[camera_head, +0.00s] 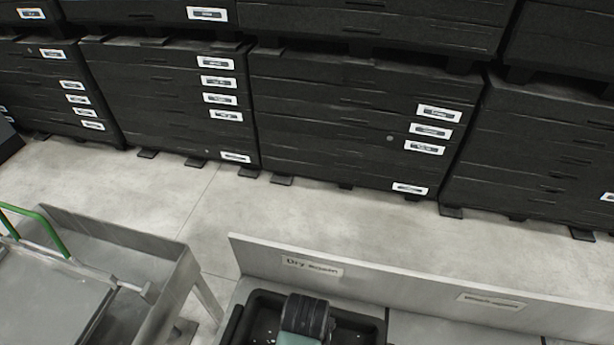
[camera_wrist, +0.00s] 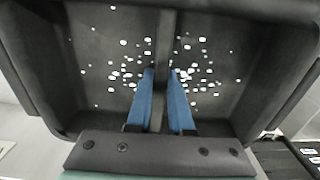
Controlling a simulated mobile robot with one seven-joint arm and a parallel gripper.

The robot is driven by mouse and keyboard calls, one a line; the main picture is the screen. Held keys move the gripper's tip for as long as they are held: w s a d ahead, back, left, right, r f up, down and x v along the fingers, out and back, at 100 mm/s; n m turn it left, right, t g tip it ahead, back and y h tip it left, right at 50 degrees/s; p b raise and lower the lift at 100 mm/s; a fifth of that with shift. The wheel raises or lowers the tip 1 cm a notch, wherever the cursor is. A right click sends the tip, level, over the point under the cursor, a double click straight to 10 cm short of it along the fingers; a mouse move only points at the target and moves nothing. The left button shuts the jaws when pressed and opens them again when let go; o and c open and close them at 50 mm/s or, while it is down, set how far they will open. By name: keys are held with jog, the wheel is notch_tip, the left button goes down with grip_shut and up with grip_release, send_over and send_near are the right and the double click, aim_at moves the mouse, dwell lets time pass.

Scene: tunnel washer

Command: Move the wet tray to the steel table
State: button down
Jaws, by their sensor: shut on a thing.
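The wet tray (camera_head: 375,325) is black, with white droplet specks, at the bottom edge of the head view. The tray fills most of the wrist view (camera_wrist: 215,50). My gripper's two blue fingers (camera_wrist: 160,76) are shut on the tray's middle rib. In the head view the dark wrist covers part of the tray, and the fingertips are hidden. A grey steel table (camera_head: 440,326) with a raised back edge lies around and to the right of the tray. I cannot tell whether the tray rests on it or hangs just above.
A label starting with "Dry" (camera_head: 312,266) is on the table's back edge, and a second label (camera_head: 492,301) is further right. A steel trough (camera_head: 150,275) with a green handle (camera_head: 35,222) stands at left. Stacked black crates (camera_head: 340,120) line the back, beyond open floor.

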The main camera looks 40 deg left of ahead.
jog(key=f, duration=0.5)
jog(key=shift+s+f, duration=0.2)
jog(key=shift+s, duration=0.2)
jog(key=shift+w+f, duration=0.1)
jog(key=shift+f, duration=2.4)
jog(key=shift+f, duration=0.15)
jog(key=c, duration=0.8)
grip_release()
notch_tip(320, 180, up, 12)
jog(key=shift+r, duration=0.2)
